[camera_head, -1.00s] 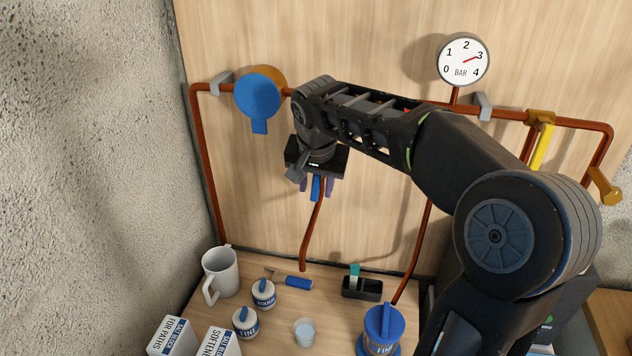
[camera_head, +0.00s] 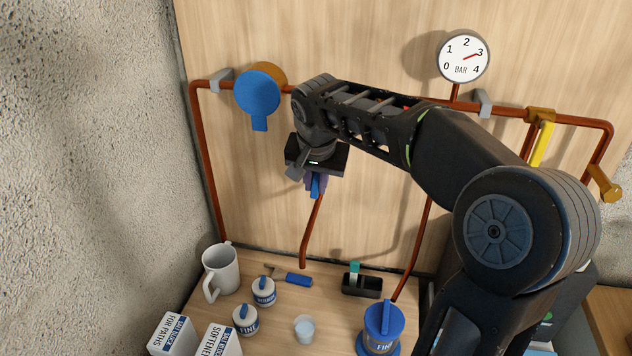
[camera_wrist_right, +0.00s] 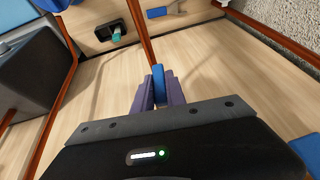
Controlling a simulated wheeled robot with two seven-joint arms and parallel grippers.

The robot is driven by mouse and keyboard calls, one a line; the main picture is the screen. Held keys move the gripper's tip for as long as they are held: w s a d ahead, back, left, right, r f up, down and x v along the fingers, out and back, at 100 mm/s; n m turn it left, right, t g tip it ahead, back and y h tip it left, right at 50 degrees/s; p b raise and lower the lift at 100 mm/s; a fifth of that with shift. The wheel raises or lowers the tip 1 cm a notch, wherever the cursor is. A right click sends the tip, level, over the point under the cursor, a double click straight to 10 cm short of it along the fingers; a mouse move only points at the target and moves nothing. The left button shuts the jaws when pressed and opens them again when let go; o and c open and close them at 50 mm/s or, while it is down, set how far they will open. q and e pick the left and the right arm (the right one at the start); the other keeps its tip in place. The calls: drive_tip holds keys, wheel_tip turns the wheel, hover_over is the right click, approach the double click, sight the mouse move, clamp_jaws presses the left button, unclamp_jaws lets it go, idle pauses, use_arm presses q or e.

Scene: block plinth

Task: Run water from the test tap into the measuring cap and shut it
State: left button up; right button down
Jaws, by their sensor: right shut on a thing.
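My right gripper (camera_head: 316,192) is in front of the wooden back panel, its purple fingers shut on a blue handle-like piece (camera_wrist_right: 158,80) by a copper pipe. The arm and gripper hide what the piece joins. A small translucent cup (camera_head: 304,329), perhaps the measuring cap, stands on the counter below; I cannot tell whether it holds water. A brass fitting with a yellow lever (camera_head: 543,146) sits on the pipe at right, and a brass outlet (camera_head: 604,186) shows farther right. I cannot tell which fitting is the test tap. My left gripper is not in view.
A blue disc (camera_head: 258,94) is on the pipe at upper left; a gauge (camera_head: 463,57) reads about 3 bar.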

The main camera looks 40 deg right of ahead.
sight(316, 177)
drive_tip(key=shift+f, duration=0.1)
drive_tip(key=shift+s+g+h, duration=0.1)
drive_tip(key=shift+g+h, duration=0.3)
drive_tip(key=shift+g, duration=0.1)
drive_tip(key=c, duration=1.4)
unclamp_jaws()
drive_tip(key=shift+o, duration=0.2)
drive_tip(key=b+v, duration=0.1)
drive_tip(key=v, duration=0.5)
drive_tip(key=shift+a+r+b, duration=0.1)
drive_tip(key=shift+r+b, duration=0.2)
drive_tip(key=shift+r, duration=0.1)
drive_tip(key=shift+s+a+r, duration=0.15)
drive_tip(key=shift+s+r, duration=0.1)
drive_tip(key=shift+r, duration=0.25)
